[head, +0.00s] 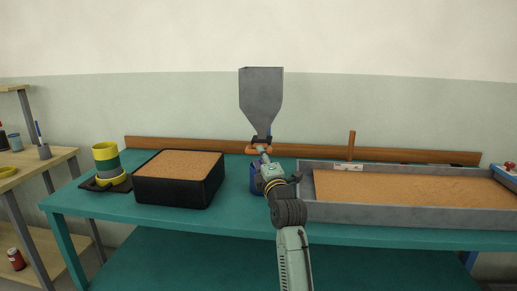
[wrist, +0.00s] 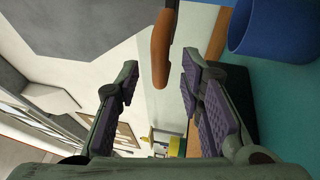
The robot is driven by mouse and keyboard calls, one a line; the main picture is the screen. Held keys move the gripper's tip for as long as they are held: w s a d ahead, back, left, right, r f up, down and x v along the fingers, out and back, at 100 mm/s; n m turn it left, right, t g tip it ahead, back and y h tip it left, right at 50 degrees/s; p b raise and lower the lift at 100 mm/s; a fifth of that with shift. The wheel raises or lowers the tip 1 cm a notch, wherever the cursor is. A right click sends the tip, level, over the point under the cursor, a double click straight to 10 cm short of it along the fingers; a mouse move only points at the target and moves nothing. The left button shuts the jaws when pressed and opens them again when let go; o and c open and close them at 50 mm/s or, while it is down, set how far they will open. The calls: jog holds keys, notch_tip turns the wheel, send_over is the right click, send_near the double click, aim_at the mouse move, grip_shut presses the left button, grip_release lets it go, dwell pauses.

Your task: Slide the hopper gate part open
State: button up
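The grey hopper (head: 261,95) stands above the back of the bench, its funnel narrowing down to a dark outlet. An orange gate handle (head: 252,150) shows just under the outlet. The wrist view shows the handle as an orange bar (wrist: 161,48) at the fingertips. My gripper (head: 264,158) is just in front of the outlet in the head view. In the wrist view my gripper (wrist: 159,72) is open, with a finger to each side of the bar's end and visible gaps. My arm partly hides the area below the outlet.
A blue container (wrist: 275,25) stands close by; my arm partly covers it in the head view (head: 256,178). A black sand-filled box (head: 178,193) is at left, and a long grey sand tray (head: 400,213) at right.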

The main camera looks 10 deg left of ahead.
jog(key=shift+p+x, duration=0.4)
jog(key=shift+x, duration=1.4)
jog(key=shift+c, duration=0.6)
grip_shut()
jog(key=shift+s, duration=0.1)
